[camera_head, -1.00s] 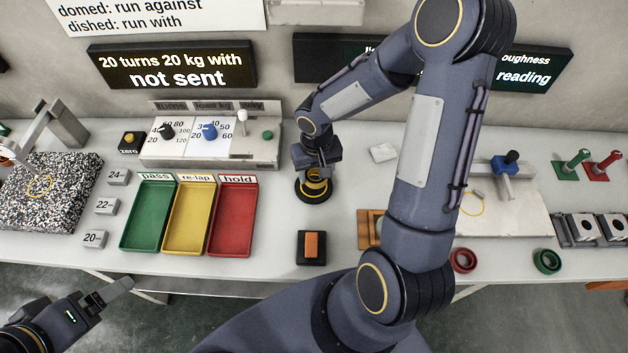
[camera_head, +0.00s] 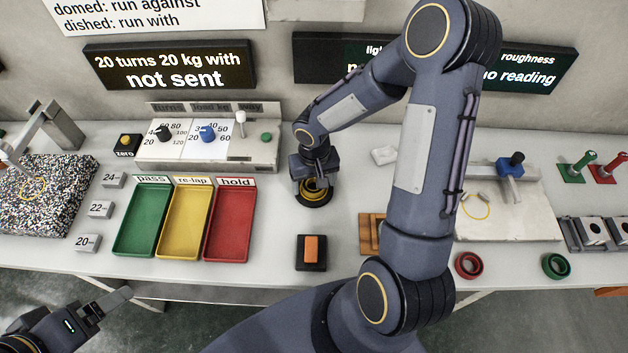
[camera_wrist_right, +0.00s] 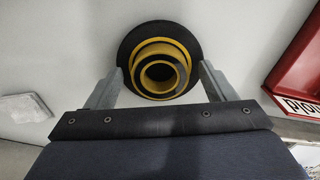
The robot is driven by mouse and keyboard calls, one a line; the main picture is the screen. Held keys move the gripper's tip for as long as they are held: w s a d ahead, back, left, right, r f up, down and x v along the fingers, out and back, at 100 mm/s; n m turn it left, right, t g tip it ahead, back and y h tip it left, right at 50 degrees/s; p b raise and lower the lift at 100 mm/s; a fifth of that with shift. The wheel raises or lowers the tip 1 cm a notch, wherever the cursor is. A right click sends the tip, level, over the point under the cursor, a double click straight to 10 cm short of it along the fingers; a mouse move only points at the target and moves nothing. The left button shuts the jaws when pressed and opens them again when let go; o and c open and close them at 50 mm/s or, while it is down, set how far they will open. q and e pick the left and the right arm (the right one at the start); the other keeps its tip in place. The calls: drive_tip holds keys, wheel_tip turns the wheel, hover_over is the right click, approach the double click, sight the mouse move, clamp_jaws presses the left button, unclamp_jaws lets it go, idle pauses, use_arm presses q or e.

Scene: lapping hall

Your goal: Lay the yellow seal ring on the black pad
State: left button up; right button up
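The yellow seal ring (camera_wrist_right: 163,75), banded yellow and dark, is on or just over the round black pad (camera_wrist_right: 129,48); any gap between them cannot be judged. In the head view the ring (camera_head: 314,187) and pad (camera_head: 314,202) are partly hidden by my right wrist. My right gripper (camera_head: 313,182) points down over them. In the right wrist view its two fingers (camera_wrist_right: 162,72) stand apart, one on each side of the ring, with a small gap showing at left. My left gripper (camera_head: 122,296) is low at the left, away from the table; its opening is unclear.
Green (camera_head: 141,252), yellow (camera_head: 184,255) and red (camera_head: 229,256) trays stand left of the pad. A black block with an orange top (camera_head: 311,250) is in front. Red (camera_head: 468,265) and green (camera_head: 555,266) rings lie at right. A control panel (camera_head: 256,152) stands behind the trays.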

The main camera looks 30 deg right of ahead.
drive_tip(key=shift+r, duration=0.65)
wheel_tip(320, 180, up, 11)
drive_tip(key=s+a+r+t+y, duration=0.2)
drive_tip(key=s+r, duration=0.2)
drive_tip(key=s, duration=0.4)
drive_tip(key=s+a+r+n+t+y, duration=0.1)
drive_tip(key=s+a+r+t, duration=0.1)
drive_tip(key=s+r, duration=0.3)
drive_tip(key=s+t, duration=0.1)
drive_tip(key=s, duration=0.2)
drive_tip(key=shift+s+r+t+y, duration=0.25)
drive_tip(key=shift+s+t+y, duration=0.05)
drive_tip(key=shift+s+y, duration=0.1)
